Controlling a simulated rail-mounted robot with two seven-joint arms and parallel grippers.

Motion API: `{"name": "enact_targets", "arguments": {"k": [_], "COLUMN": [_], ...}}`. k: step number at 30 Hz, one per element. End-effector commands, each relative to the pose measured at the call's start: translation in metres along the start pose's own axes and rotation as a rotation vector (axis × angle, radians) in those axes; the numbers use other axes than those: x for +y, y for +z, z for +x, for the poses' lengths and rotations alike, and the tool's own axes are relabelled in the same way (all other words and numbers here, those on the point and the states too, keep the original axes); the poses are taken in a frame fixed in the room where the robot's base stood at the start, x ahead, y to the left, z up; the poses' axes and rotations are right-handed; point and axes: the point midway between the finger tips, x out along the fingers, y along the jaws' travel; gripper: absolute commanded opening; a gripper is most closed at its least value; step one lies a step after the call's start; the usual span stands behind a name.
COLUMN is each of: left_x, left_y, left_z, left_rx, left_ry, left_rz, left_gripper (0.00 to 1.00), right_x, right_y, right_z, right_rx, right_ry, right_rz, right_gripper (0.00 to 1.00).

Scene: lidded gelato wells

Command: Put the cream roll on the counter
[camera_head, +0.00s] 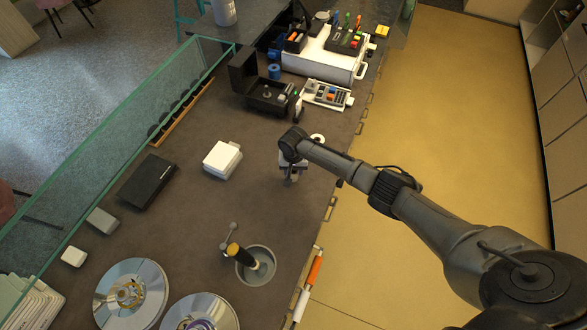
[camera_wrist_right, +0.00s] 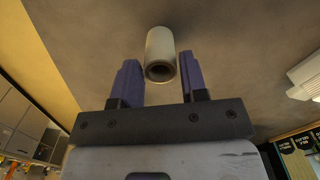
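The cream roll (camera_wrist_right: 160,50) is a pale hollow cylinder with its dark open end facing the camera in the right wrist view. It sits centred between the two blue fingers of my right gripper (camera_wrist_right: 158,82) and extends past their tips. In the head view my right gripper (camera_head: 291,178) points down over the dark counter (camera_head: 190,215). My left gripper is not in view.
A white box (camera_head: 221,160) stands left of the gripper. A round well (camera_head: 258,279) with a dark-handled tool (camera_head: 240,254) and shiny round lids (camera_head: 135,292) are nearer. A card terminal (camera_head: 327,95) and black case (camera_head: 268,96) are farther back. Counter left of the gripper is partly clear.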

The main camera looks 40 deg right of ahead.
Motion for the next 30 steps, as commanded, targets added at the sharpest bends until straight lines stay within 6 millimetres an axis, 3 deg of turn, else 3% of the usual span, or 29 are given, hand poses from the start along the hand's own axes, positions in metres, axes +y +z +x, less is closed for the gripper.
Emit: {"name": "enact_targets", "arguments": {"k": [9, 19, 30], "left_x": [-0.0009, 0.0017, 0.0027], "left_y": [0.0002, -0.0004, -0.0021], "left_z": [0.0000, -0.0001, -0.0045], "left_rx": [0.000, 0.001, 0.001], "left_ry": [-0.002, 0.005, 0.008], "left_rz": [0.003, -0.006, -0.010], "left_gripper": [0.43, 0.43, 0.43], "right_x": [-0.0001, -0.0002, -0.0001], "right_y": [0.0002, 0.0001, 0.0001], "right_z": [0.0000, -0.0001, -0.0045], "right_rx": [0.000, 0.000, 0.000], "right_ry": [0.000, 0.000, 0.000], "right_rz": [0.000, 0.000, 0.000], "right_gripper": [0.40, 0.69, 0.69]}}
